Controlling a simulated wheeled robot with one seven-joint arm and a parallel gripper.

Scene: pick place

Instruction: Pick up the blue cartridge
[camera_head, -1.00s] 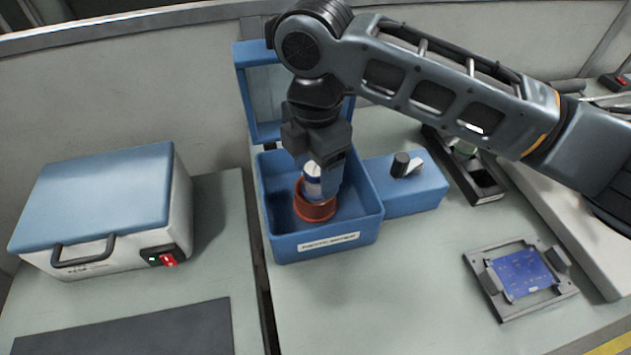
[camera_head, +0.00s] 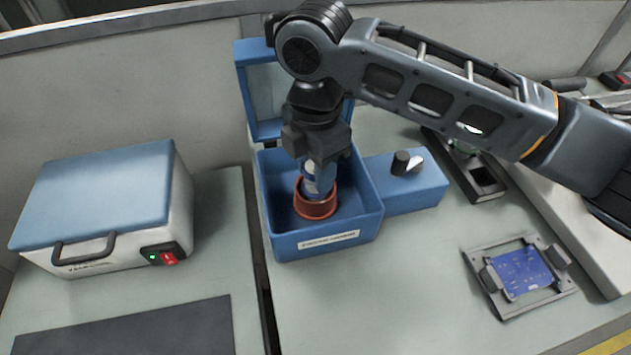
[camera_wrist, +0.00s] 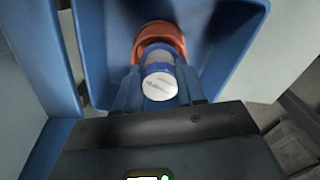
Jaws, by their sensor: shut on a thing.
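The blue cartridge (camera_head: 311,180), a blue and white cylinder with a pale round top, stands in an orange-red ring holder (camera_head: 316,208) inside an open blue box (camera_head: 320,243). My gripper (camera_head: 321,182) points down into the box and is shut on the cartridge's upper part. In the wrist view the cartridge (camera_wrist: 159,77) sits between the blue fingers (camera_wrist: 160,95), its labelled top facing the camera. The orange-red holder (camera_wrist: 158,33) shows just beyond it. The cartridge's lower end is hidden in the holder.
The box's open lid (camera_head: 262,95) stands behind my gripper. A blue side unit with a black knob (camera_head: 401,163) adjoins the box on the right. A blue-lidded white case (camera_head: 110,215) stands left, and a grey fixture with a blue plate (camera_head: 522,273) lies right. The front middle bench is clear.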

